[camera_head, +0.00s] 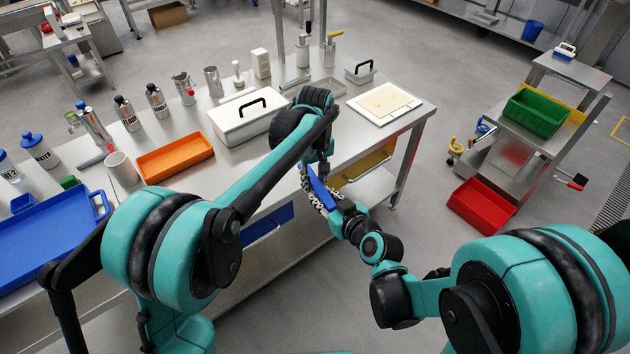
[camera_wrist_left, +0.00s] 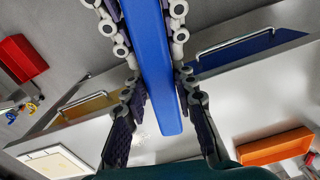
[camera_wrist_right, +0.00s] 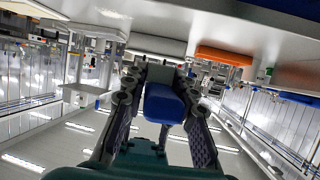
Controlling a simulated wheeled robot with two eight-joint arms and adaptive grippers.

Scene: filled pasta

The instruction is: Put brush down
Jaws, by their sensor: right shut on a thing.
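The brush is the long blue piece (camera_head: 319,188) held in the air in front of the table's front edge; its bristles cannot be made out. My right gripper (camera_head: 328,197) is shut on it. In the right wrist view, the brush's blue end (camera_wrist_right: 162,104) points at the camera between the fingers (camera_wrist_right: 158,120). My left gripper (camera_head: 324,168) is above, pointing down. In the left wrist view, its fingers (camera_wrist_left: 163,140) are open on either side of the brush's other end (camera_wrist_left: 160,70), with gaps visible.
The steel table (camera_head: 225,170) holds a white lidded box (camera_head: 240,122), an orange tray (camera_head: 175,158), a blue tray (camera_head: 45,240), a white board (camera_head: 384,103) and several bottles. A cart with a green bin (camera_head: 535,113) and red bin (camera_head: 481,205) stands right.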

